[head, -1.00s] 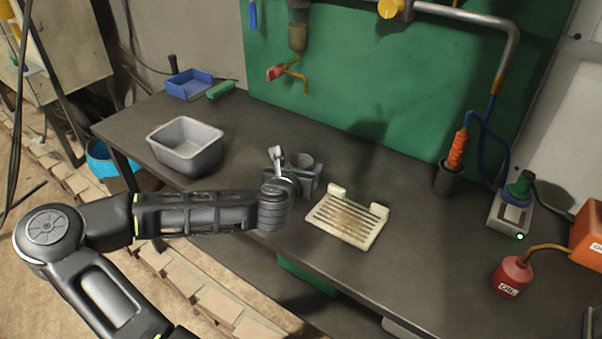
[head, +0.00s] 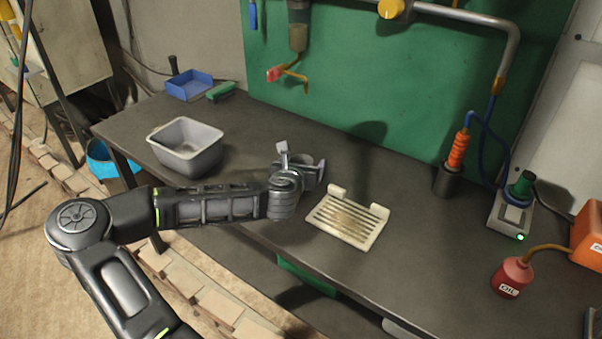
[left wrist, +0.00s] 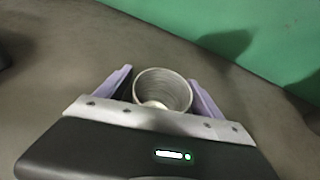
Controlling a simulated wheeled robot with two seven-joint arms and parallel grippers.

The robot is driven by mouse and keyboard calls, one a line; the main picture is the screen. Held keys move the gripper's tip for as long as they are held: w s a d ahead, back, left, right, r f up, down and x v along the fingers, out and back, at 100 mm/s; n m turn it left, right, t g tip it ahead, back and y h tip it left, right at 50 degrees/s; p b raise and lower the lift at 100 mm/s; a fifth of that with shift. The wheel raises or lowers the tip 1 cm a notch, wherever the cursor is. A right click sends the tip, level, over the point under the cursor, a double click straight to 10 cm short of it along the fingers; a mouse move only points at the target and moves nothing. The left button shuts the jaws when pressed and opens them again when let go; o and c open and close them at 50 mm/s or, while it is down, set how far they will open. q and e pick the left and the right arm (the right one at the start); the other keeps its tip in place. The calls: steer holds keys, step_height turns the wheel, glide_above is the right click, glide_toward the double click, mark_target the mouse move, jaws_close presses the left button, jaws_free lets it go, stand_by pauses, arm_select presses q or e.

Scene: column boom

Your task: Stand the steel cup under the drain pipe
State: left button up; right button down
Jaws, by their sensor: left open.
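The steel cup (left wrist: 178,88) stands upright on the bench in the left wrist view, its round mouth facing up. My left gripper (left wrist: 161,84) is open, with one pale purple finger on each side of the cup. Whether the fingers touch it I cannot tell. In the head view the left gripper (head: 312,172) is low over the bench and mostly hides the cup. The drain pipe (head: 292,74) is a thin brass pipe with a red handle, hanging under a clear bowl at the green board, behind and above the gripper. My right gripper is not in view.
A grey bin (head: 187,150) stands to the left of the gripper. A cream slotted tray (head: 347,219) lies close to its right. A blue tray (head: 188,88) and green roll (head: 221,91) lie at the back left. The bench below the drain pipe is clear.

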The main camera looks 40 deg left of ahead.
arm_select(q)
steer(key=shift+c, duration=0.6)
steer(key=c, duration=1.5)
step_height(320, 180, up, 10)
steer(key=shift+p, duration=0.9)
steer(key=shift+c, duration=0.2)
